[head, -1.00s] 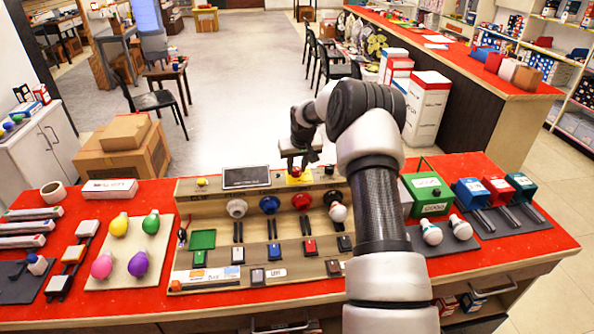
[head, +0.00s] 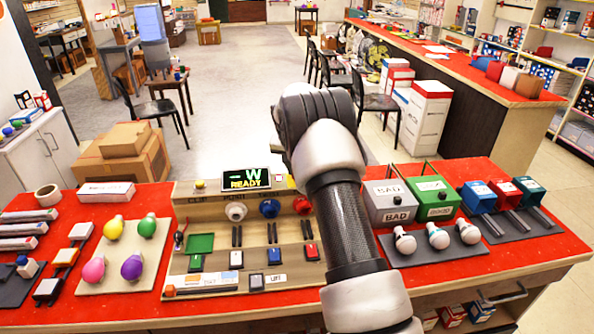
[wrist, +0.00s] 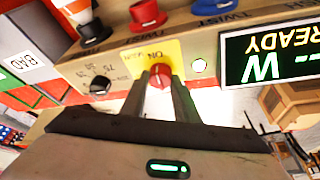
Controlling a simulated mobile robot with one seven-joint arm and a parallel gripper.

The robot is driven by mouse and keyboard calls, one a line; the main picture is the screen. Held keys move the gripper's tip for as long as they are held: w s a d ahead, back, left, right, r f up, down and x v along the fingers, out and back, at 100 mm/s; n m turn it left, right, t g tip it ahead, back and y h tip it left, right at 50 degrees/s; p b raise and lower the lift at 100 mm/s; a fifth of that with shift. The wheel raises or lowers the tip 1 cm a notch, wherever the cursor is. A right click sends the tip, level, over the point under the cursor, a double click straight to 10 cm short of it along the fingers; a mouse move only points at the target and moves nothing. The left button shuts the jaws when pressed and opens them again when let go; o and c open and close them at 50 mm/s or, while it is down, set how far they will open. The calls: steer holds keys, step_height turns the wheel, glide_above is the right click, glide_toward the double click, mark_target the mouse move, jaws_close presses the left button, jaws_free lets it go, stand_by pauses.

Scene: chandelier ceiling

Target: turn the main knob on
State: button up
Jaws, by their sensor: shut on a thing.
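The main knob (wrist: 160,77) is a red knob on a yellow plate (wrist: 142,54) marked ON, seen upside down in the wrist view. My gripper (wrist: 162,84) is shut on it, one finger on each side. The display (head: 247,179) beside it is lit and reads "- W READY"; it also shows in the wrist view (wrist: 275,52). A small round light (wrist: 199,66) between knob and display glows pale. In the head view my arm hides the knob and my fingers.
The wooden test panel (head: 208,215) carries white, blue and red sockets. Colored bulbs (head: 115,226) lie on a board at left.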

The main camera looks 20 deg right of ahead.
steer(key=o, duration=1.1)
steer(key=shift+c, duration=0.2)
steer(key=v, duration=1.7)
steer(key=shift+r, duration=0.25)
